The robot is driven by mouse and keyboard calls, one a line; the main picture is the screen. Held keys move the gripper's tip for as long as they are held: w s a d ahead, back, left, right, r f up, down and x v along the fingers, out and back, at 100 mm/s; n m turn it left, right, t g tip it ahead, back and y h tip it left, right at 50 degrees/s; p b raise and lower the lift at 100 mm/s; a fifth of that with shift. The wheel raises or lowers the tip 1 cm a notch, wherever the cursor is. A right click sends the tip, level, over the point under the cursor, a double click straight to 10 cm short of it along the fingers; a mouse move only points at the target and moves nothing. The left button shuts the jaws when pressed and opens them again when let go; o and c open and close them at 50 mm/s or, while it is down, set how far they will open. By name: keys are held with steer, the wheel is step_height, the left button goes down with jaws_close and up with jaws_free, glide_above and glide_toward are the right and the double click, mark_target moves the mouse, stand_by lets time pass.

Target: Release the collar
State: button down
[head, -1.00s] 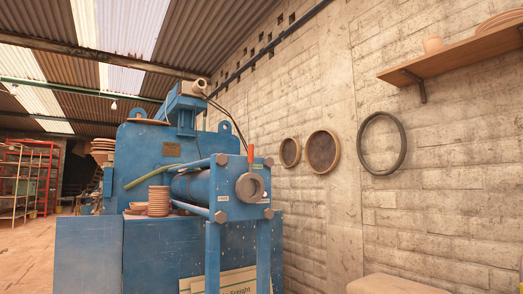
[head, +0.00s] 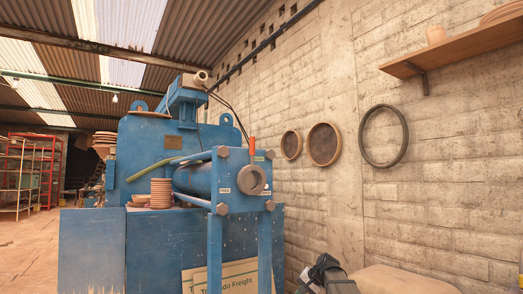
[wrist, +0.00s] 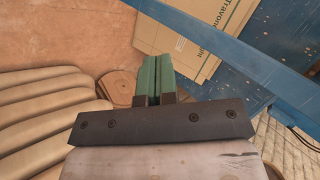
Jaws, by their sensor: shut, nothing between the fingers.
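The collar (head: 252,180) looks to be the thick grey ring on the front plate of the blue filter press (head: 225,185). A red upright handle (head: 252,146) stands just above it, with small labels on the plate around. My gripper (wrist: 154,75) shows in the wrist view with its green fingers shut together and empty. It points down towards the floor area, apart from the collar, which is not in that view. In the head view, dark parts of my arm show low, right of the press legs and well below the collar.
Cardboard with printed lettering (head: 235,278) leans behind the press legs. It also shows in the wrist view (wrist: 205,30), beside a blue frame bar (wrist: 235,50). Stacked pale sacks (wrist: 45,110) lie at left there. A shelf (head: 450,55) and round sieves hang on the wall.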

steer(key=w+a+r+m+t+y, duration=0.1)
steer(key=w+r+y, duration=0.25)
steer(key=r, duration=1.25)
steer(key=w+a+r+t+y, duration=0.15)
steer(key=w+r, duration=0.25)
steer(key=r, duration=1.2)
steer(key=s+r+y, duration=0.2)
steer(key=r, duration=1.3)
steer(key=s+r+n+y, duration=0.1)
steer(key=s+r+y, duration=0.1)
steer(key=r, duration=1.3)
steer(key=shift+a+r+g+y, duration=0.25)
steer(key=shift+a+g+y, duration=0.05)
steer(key=shift+g+y, duration=0.1)
steer(key=s+a+x, duration=0.1)
steer(key=s+x, duration=0.1)
steer(key=x, duration=1)
steer(key=shift+s+a, duration=0.2)
steer(key=shift+a, duration=0.2)
